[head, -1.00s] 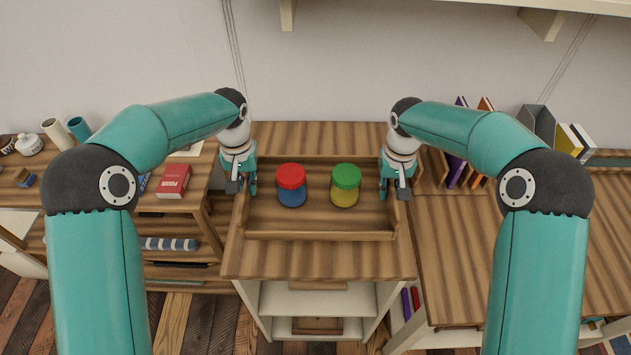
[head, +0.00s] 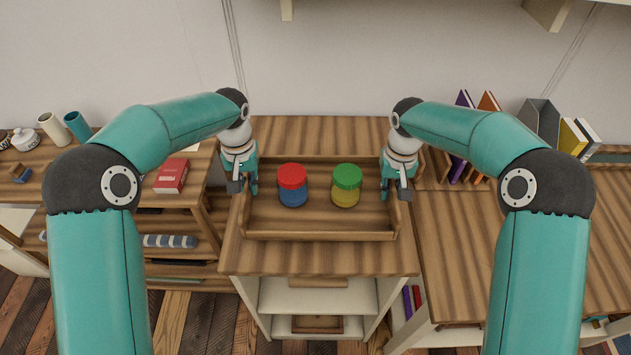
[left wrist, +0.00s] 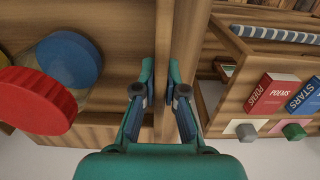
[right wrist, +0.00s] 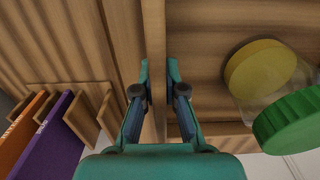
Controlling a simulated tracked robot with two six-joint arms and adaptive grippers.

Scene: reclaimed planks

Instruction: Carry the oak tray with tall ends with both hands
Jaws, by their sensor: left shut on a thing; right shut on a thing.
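The oak tray with tall ends (head: 320,235) is over the top of a wooden cabinet in the head view. A jar with a red lid and blue contents (head: 292,185) and a jar with a green lid and yellow contents (head: 346,185) stand upright in it. My left gripper (head: 247,190) is shut on the tray's left end, whose wall passes between the fingers in the left wrist view (left wrist: 162,85). My right gripper (head: 391,190) is shut on the right end, whose wall shows between the fingers in the right wrist view (right wrist: 154,70). I cannot tell whether the tray touches the cabinet top.
The cabinet top (head: 320,260) has bare room in front of the tray. A shelf unit at the left holds a red book (head: 172,176) and tubes. A desk at the right (head: 480,245) has upright books (head: 573,138) behind it. A wall stands behind.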

